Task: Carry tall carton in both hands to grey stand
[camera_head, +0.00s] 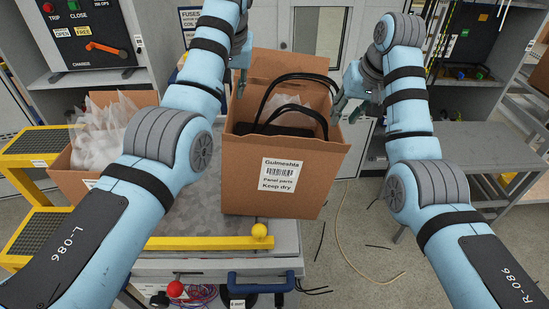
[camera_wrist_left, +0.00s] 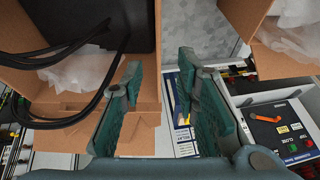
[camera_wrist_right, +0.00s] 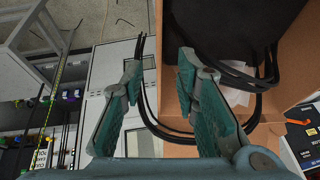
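The tall carton (camera_head: 245,180) is brown, open-topped and labelled "Keep dry"; it appears to stand upright on a grey-topped cart (camera_head: 190,225). Black cables and clear wrap are inside. My left gripper (camera_head: 240,75) is at its left rim; in the left wrist view its fingers (camera_wrist_left: 160,95) are apart, on either side of the carton wall. My right gripper (camera_head: 350,95) is at the right rim; in the right wrist view its fingers (camera_wrist_right: 160,90) are apart around that wall, with cables between them. Contact is unclear. A grey stand (camera_head: 475,143) is at the right.
Another carton (camera_head: 65,170) with clear wrap is at the left, beside yellow steps (camera_head: 35,145). A yellow bar (camera_head: 200,243) with a ball end crosses the cart's front. Cabinets line the back. A hose (camera_head: 345,235) lies on the floor between cart and stand.

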